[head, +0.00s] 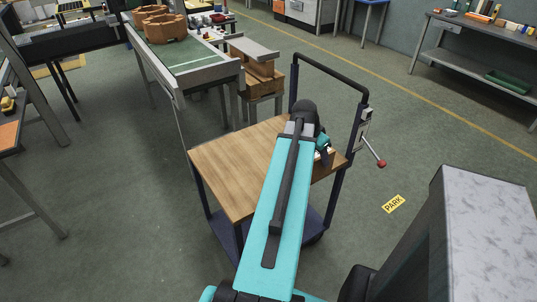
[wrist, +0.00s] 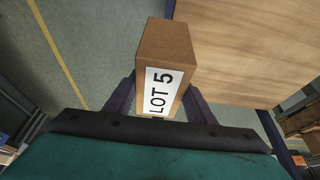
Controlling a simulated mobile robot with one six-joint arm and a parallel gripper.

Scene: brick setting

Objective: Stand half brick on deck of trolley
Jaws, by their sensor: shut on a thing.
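The half brick (wrist: 165,45) is a brown block with a white "LOT 5" label. My gripper (wrist: 160,100) is shut on it, with a dark finger on each side. The trolley has a bare wooden deck (head: 232,165), dark blue legs and a black push handle. In the wrist view the deck (wrist: 255,45) lies to the right of the brick, whose right side meets the deck's edge in the picture. I cannot tell the height between them. In the head view my arm crosses the deck's right part and hides the brick.
The trolley's handle (head: 330,76) and a red-knobbed lever (head: 381,163) stand at its far right side. A stand with wooden blocks (head: 258,80) and a green-topped table (head: 190,55) are behind. A yellow PARK sign (head: 394,204) marks open floor at right.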

